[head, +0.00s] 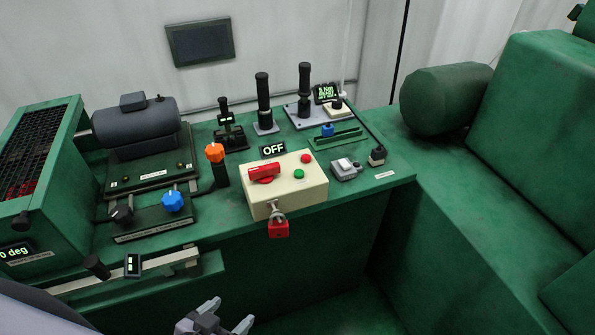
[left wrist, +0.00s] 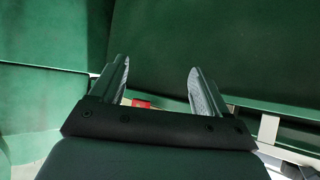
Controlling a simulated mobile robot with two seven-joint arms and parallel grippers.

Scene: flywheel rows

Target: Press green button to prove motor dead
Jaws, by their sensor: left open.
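The green button (head: 299,174) sits on the top of a cream switch box (head: 288,193) near the front edge of the green bench. A red button (head: 305,158) is just behind it, and a red rotary handle (head: 263,172) is to its left. A small sign reading OFF (head: 273,150) stands behind the box. A red padlock (head: 278,228) hangs at the box's front. The motor (head: 136,125) is grey and sits at the back left. My left gripper (head: 224,323) is open and empty, low in front of the bench; its fingers (left wrist: 160,85) also show in the left wrist view.
An orange knob (head: 215,152) and a blue knob (head: 172,201) stand left of the box. Black levers (head: 263,100) rise behind it. A rail (head: 130,271) runs along the bench's front left. A green cylinder (head: 445,95) is at the right. The space before the box is clear.

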